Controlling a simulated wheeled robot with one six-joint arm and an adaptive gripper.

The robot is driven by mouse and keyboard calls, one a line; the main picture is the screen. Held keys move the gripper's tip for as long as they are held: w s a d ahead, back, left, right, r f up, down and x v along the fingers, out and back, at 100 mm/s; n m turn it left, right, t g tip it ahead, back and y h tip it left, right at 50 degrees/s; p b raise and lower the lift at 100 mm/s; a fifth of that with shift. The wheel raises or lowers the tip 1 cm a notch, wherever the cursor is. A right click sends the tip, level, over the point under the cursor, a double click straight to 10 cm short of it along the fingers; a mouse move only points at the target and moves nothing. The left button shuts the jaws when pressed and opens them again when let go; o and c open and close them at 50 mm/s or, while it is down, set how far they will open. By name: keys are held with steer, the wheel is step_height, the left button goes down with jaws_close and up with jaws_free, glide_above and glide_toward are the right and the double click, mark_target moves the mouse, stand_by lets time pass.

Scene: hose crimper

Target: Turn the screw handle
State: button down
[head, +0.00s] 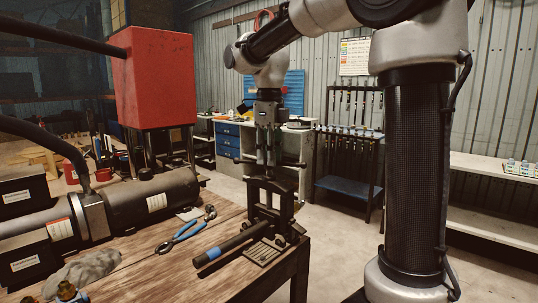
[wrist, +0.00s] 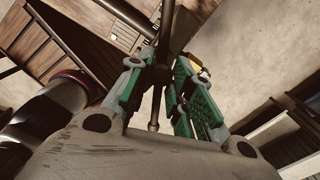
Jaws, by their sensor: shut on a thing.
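The screw handle (head: 243,161) is a thin dark crossbar at the top of a small dark crimper (head: 271,204). The crimper stands upright at the right end of the wooden bench. My gripper (head: 268,158) points straight down over it, its fingers shut around the middle of the handle. In the wrist view, my gripper (wrist: 166,66) has its green-padded fingers on either side of the dark screw top. One end of the handle (wrist: 153,127) sticks out between the fingers towards the camera. The fingers hide the exact contact.
On the wooden bench (head: 140,258) lie blue-handled pliers (head: 178,236), a dark tube with a blue band (head: 232,244) and a grey rag (head: 85,271). A red press (head: 154,78) and a large dark cylinder (head: 152,200) stand at the left. Open floor (head: 335,240) lies right of the bench.

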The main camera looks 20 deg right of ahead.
steer(key=shift+s+f, duration=0.1)
steer(key=shift+f, duration=0.05)
steer(key=c, duration=1.2)
jaws_free()
steer(key=shift+d, duration=0.1)
steer(key=shift+c, duration=0.2)
step_height(320, 180, up, 12)
